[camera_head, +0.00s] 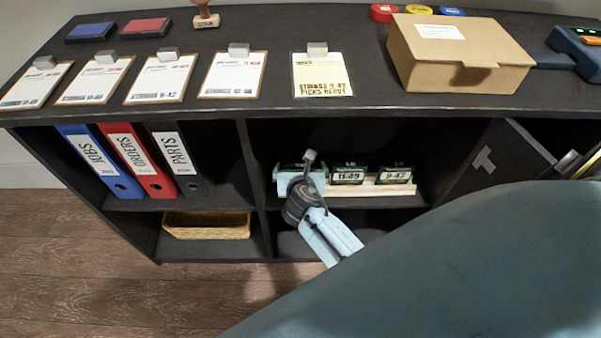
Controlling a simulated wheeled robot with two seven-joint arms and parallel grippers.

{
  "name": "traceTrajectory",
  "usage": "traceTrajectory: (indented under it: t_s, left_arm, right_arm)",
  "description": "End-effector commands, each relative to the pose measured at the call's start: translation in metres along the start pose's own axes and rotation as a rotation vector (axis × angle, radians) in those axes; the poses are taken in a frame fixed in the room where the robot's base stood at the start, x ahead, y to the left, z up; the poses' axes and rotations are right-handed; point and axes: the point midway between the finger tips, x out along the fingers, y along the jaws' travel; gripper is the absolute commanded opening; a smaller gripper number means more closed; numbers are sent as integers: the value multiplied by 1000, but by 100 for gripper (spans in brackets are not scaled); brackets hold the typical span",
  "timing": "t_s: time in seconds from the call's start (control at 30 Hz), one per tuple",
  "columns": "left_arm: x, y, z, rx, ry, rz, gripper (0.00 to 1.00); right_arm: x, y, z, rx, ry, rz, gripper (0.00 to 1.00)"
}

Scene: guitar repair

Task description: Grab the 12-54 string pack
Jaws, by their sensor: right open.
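A wooden rack (375,190) stands on the upper right shelf of the cabinet and holds a row of dark string packs. The middle pack (347,175) reads 11-49 and the right pack (394,176) reads 9-42. At the left end, another pack is mostly covered by my right gripper (300,174), so its number cannot be read and I see no 12-54 label. My right gripper is open, in front of the rack's left end. I cannot tell if it touches the pack. My left gripper is out of view.
The cabinet top (270,20) is just above the rack, and a divider (252,165) stands to its left. Clipboards (235,74) and a cardboard box (458,60) lie on top. A dark case (498,160) leans at right.

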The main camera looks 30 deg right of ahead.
Motion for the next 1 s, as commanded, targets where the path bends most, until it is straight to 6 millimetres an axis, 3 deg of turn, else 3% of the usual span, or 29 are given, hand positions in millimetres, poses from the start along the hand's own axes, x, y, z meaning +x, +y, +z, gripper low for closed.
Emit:
traceTrajectory:
  t_s: [0.33, 0.63, 1.0]
  left_arm:
    - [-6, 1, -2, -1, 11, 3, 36]
    - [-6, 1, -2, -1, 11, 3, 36]
    - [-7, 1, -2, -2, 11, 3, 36]
  right_arm:
    - [4, 0, 0, 1, 0, 0, 100]
    - [4, 0, 0, 0, 0, 0, 62]
    - [3, 0, 2, 0, 0, 0, 61]
